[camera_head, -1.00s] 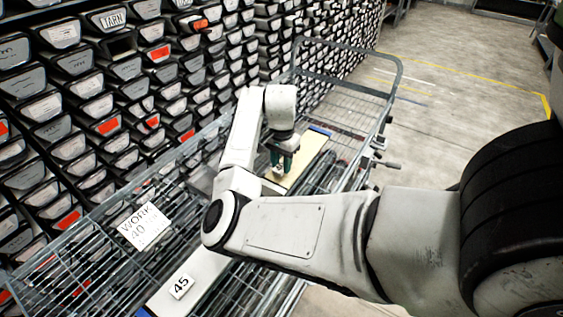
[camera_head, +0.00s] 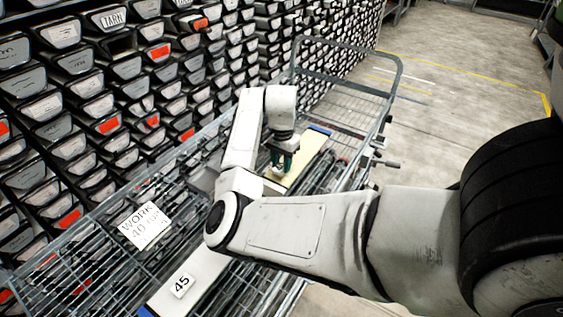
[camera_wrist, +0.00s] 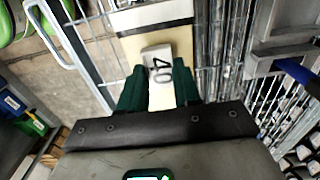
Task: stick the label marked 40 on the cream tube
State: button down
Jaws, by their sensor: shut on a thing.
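The cream tube (camera_head: 308,160) lies on the wire cart, with a blue end at the back; it also shows in the wrist view (camera_wrist: 182,42). My gripper (camera_head: 280,172) points down over its near part. In the wrist view, the label marked 40 (camera_wrist: 157,63) sits between the green fingertips of my gripper (camera_wrist: 158,76), which is shut on it. The label is over the cream surface; I cannot tell whether it touches it. In the head view the fingers mostly hide the label.
A pale tube (camera_head: 208,266) bearing a label marked 45 (camera_head: 181,285) lies at the cart's front. A printed work card (camera_head: 145,226) lies on the mesh at left. Floor (camera_head: 460,120) is clear at right.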

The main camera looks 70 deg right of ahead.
jog(key=shift+f+b, duration=0.5)
jog(key=shift+f, duration=0.6)
jog(key=shift+c, duration=1.2)
grip_release()
jog(key=shift+r, duration=0.15)
jog(key=shift+r+p, duration=3.4)
jog(key=shift+p, duration=0.05)
